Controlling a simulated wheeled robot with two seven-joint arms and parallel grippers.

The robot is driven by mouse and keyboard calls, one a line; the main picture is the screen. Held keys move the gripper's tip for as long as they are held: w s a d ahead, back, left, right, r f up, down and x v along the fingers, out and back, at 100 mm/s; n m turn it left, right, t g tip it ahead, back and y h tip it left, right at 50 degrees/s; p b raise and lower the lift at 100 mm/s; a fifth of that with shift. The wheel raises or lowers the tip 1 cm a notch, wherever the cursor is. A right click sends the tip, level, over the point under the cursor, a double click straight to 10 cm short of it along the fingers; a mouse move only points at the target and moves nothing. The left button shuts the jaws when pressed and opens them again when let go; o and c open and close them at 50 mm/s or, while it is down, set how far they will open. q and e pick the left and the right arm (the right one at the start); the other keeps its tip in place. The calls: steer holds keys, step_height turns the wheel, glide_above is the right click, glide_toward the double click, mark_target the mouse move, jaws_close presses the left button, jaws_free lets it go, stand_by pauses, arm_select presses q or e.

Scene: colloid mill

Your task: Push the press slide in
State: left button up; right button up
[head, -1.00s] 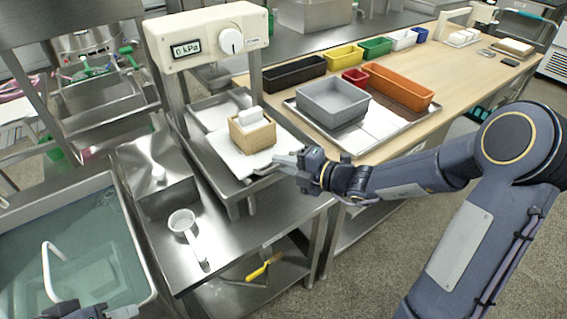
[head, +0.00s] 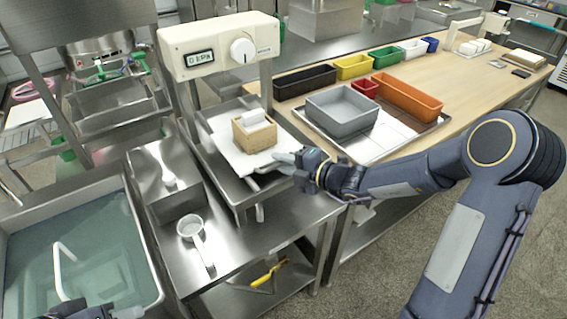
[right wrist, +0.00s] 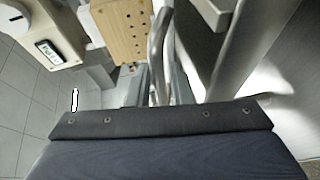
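The press slide is a pale flat tray (head: 228,150) on a steel frame under the press head (head: 218,45). A wooden mould box (head: 254,134) with a white block in its top sits on it. A bent metal handle at the slide's front shows in the right wrist view (right wrist: 158,50). My right gripper (head: 282,160) is at the slide's front right edge, by the handle; whether its fingers touch, and how wide they are, is unclear. My left gripper (head: 88,312) is at the bottom left edge, mostly cut off, away from the press.
A water-filled sink (head: 85,235) is at the left. A white ladle (head: 191,230) lies on the steel table in front of the press. A grey bin (head: 342,108) stands on a metal tray at the right, with coloured bins behind it. A yellow-handled tool lies on the lower shelf.

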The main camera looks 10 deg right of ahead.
steer(key=p+v, duration=0.1)
steer(key=v, duration=0.6)
steer(key=shift+s+d, duration=0.25)
steer(key=shift+s, duration=0.1)
